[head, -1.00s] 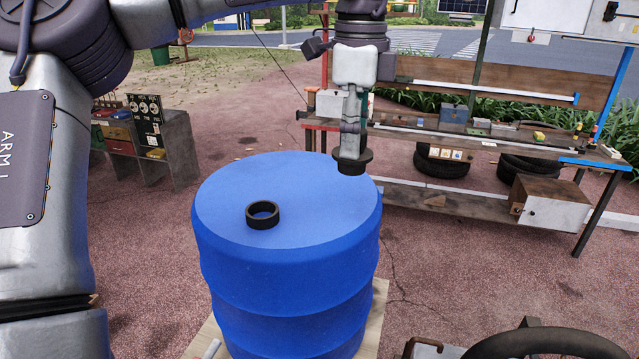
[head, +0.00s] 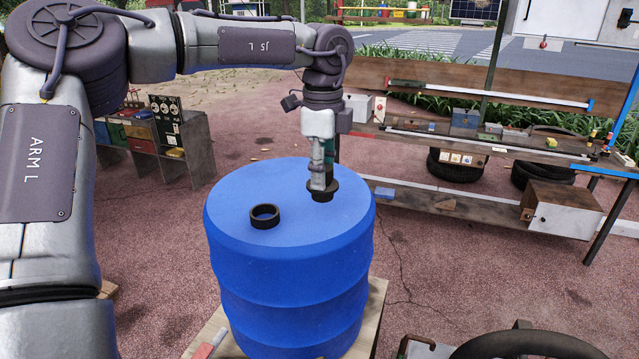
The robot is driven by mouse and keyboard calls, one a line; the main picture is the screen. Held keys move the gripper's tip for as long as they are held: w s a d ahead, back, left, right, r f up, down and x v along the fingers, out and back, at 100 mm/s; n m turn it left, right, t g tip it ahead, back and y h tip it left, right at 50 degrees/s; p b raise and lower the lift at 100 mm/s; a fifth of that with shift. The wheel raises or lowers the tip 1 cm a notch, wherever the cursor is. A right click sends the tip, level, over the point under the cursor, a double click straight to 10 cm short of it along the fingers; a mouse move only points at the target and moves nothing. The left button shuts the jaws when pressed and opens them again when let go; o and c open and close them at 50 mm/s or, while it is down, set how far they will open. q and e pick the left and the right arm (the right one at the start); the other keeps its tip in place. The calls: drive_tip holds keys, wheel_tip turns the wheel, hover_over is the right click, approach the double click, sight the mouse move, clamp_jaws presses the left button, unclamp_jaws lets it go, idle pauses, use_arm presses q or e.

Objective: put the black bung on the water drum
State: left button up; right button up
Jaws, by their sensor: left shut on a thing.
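The blue water drum (head: 290,262) stands upright in the middle of the head view. A black ring-shaped neck (head: 265,217) sits on its top, left of centre, with blue showing inside it. My left gripper (head: 318,184) points down over the right part of the drum top, shut on the black bung (head: 323,194). The bung is flanged and upright, to the right of the neck and apart from it. I cannot tell exactly how high it is above the drum top. My right gripper is not in view.
The drum stands on a pale wooden base (head: 368,318). A long workbench (head: 450,140) with tools and boxes is behind at right, tyres under it. A grey shelf unit (head: 190,150) stands at left. A dark curved handle or wheel (head: 530,343) is at the bottom right.

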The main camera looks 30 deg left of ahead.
sight(318, 192)
use_arm(q)
drive_tip(key=shift+a+f, duration=0.25)
drive_tip(key=shift+a, duration=0.2)
drive_tip(key=shift+w+a+f+p, duration=0.1)
drive_tip(key=shift+a+f+p, duration=0.1)
drive_tip(key=shift+f+p, duration=0.15)
wheel_tip(318, 192, down, 2)
drive_tip(key=shift+f+p, duration=0.15)
drive_tip(key=shift+p, duration=0.7)
drive_tip(key=shift+d+f, duration=0.1)
drive_tip(key=shift+f, duration=0.7)
drive_tip(key=o, duration=1.2)
drive_tip(key=shift+r, duration=0.1)
drive_tip(key=shift+c, duration=0.2)
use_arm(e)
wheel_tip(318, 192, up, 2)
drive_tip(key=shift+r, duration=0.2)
